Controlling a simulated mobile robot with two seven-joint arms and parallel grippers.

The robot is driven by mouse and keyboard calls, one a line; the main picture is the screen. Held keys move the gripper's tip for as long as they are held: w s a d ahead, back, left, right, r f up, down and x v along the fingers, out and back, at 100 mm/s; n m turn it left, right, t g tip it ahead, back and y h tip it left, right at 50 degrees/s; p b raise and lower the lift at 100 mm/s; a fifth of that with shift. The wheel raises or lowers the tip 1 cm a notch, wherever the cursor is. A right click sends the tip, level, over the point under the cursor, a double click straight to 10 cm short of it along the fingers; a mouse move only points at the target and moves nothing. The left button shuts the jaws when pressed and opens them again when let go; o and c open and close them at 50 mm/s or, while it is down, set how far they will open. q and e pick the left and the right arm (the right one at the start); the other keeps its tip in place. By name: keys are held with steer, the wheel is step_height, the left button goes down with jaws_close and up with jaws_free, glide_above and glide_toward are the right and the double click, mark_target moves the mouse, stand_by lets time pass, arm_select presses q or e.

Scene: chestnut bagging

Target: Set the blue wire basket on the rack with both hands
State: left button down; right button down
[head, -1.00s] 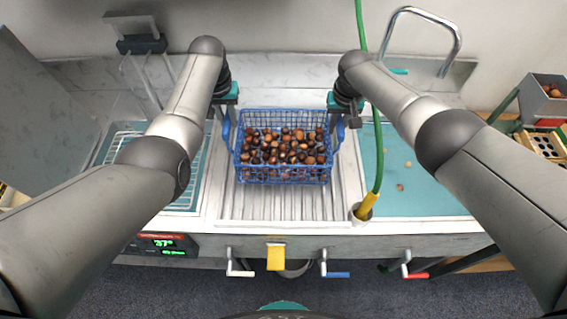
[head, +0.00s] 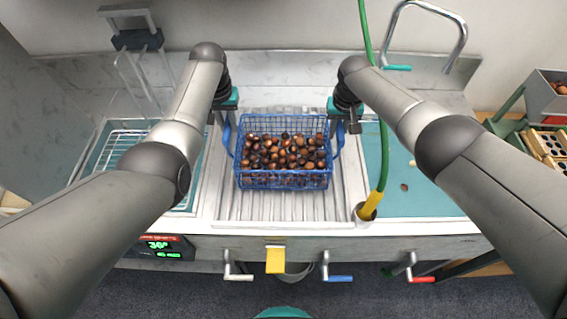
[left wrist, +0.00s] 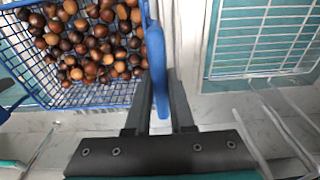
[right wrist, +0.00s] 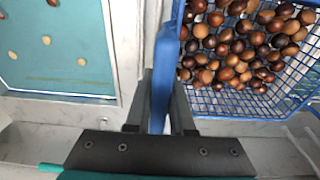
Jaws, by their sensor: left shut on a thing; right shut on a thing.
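The blue wire basket (head: 284,187), full of brown chestnuts (head: 285,150), is level over the ribbed metal middle section. Whether it touches the ribs is unclear. My left gripper (head: 227,119) is shut on its left blue handle, which shows between the fingers in the left wrist view (left wrist: 160,80). My right gripper (head: 340,121) is shut on its right handle, also between the fingers in the right wrist view (right wrist: 161,80). A white wire rack (head: 122,148) lies in the left basin, partly hidden by my left arm.
A green hose (head: 383,150) with a yellow end stands right of the basket. The teal right basin (head: 430,195) holds a few loose chestnuts. A tap (head: 460,45) is behind it. Levers (head: 325,268) line the front. A wire frame (head: 135,75) rises behind the left basin.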

arm_select(q)
steer(key=shift+a+f, duration=0.1)
steer(key=shift+f, duration=0.1)
arm_select(e)
steer(key=shift+d+f, duration=0.15)
steer(key=shift+f, duration=0.1)
arm_select(q)
steer(key=c, duration=1.2)
jaws_free()
arm_select(e)
steer(key=c, duration=1.2)
jaws_free()
arm_select(q)
steer(key=o, duration=0.4)
arm_select(e)
steer(key=o, duration=0.4)
steer(key=shift+s+r, duration=0.25)
steer(key=shift+r, duration=1.75)
steer(key=shift+s+r, duration=0.25)
steer(key=shift+r, duration=1.75)
steer(key=shift+s+r, duration=0.25)
steer(key=shift+r, duration=1.75)
arm_select(q)
steer(key=r, duration=0.4)
steer(key=s+r, duration=0.1)
steer(key=r, duration=0.7)
steer(key=shift+s, duration=0.25)
